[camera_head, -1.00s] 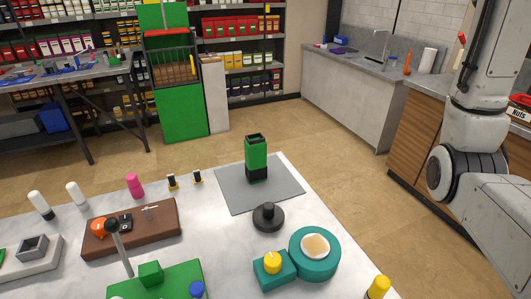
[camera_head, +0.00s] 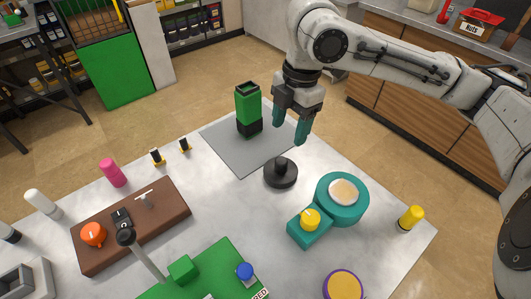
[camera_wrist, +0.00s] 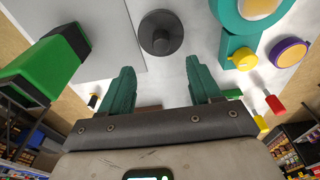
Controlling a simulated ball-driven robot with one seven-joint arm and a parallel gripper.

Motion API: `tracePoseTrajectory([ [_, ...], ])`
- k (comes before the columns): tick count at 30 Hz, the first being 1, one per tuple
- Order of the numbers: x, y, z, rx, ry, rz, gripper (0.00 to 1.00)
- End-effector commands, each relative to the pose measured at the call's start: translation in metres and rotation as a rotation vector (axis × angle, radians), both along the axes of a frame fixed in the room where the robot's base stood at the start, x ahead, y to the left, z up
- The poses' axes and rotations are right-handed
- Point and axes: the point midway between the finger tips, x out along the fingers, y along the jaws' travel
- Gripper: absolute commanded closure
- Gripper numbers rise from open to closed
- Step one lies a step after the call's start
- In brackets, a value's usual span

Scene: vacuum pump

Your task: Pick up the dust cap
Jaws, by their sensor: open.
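No part is labelled as the dust cap. A yellow cap (camera_head: 311,218) sits on the square block of a teal pump-like body (camera_head: 342,212); it also shows in the wrist view (camera_wrist: 244,59). A black round base with an upright knob (camera_head: 281,173) stands on the table left of the teal body; it also shows in the wrist view (camera_wrist: 160,33). My gripper (camera_head: 292,132) is open and empty above the table, behind the black knob and beside the grey mat. In the wrist view, the gripper's teal fingers (camera_wrist: 160,70) are well apart, with nothing between them.
A green and black block (camera_head: 248,110) stands on the grey mat (camera_head: 235,153), left of my gripper. A brown board (camera_head: 165,212), a green base (camera_head: 215,270), a yellow cylinder (camera_head: 411,218) and a purple-rimmed disc (camera_head: 343,287) are on the table.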

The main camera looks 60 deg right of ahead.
Motion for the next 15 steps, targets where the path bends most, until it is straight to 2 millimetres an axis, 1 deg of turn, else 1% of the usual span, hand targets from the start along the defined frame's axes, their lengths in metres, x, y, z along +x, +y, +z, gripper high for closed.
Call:
tracePoseTrajectory([
  [2, -0.004, 0.003, -0.01, 0.01, 0.015, 0.01, 0.37],
  [9, -0.002, 0.007, -0.045, 0.01, 0.015, 0.01, 0.37],
  [15, -0.001, 0.009, -0.059, 0.008, 0.012, 0.011, 0.37],
])
